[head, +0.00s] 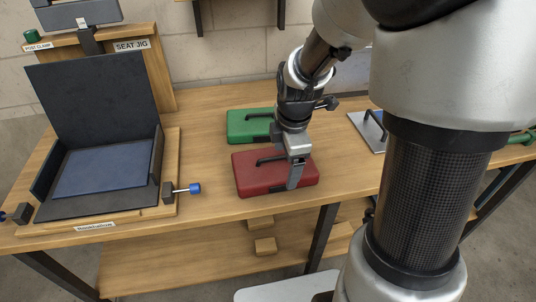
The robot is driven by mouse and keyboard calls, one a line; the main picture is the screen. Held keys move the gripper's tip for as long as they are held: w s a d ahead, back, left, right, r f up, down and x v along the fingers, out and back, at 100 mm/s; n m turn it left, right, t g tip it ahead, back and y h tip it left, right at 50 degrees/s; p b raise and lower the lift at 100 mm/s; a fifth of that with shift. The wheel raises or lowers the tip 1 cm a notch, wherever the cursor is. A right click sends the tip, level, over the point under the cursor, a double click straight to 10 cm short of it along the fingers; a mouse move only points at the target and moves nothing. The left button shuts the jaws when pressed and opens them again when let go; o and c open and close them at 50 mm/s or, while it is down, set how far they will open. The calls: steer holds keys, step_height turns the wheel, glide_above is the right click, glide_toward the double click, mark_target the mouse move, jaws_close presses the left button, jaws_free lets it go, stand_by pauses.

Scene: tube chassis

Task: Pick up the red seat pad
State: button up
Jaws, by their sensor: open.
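The red seat pad (255,181) lies flat on the wooden bench near its front edge, with a dark handle (268,160) on top. My gripper (294,176) is over the right part of the red pad, jaws open, pointing down. One finger shows in front of the pad's right half; the other finger is mostly hidden. The gripper appears close to the right end of the handle. I cannot tell whether it touches the pad or handle.
A green pad (240,127) lies just behind the red one, partly hidden by my arm. A seat jig (95,90) with a blue pad (105,168) stands at the left. A metal plate with a handle (368,132) lies at the right. Bare bench separates jig and red pad.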

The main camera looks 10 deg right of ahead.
steer(key=shift+w+f, duration=0.2)
steer(key=shift+f, duration=0.7)
steer(key=shift+c, duration=0.3)
steer(key=c, duration=1.5)
steer(key=shift+r, duration=0.15)
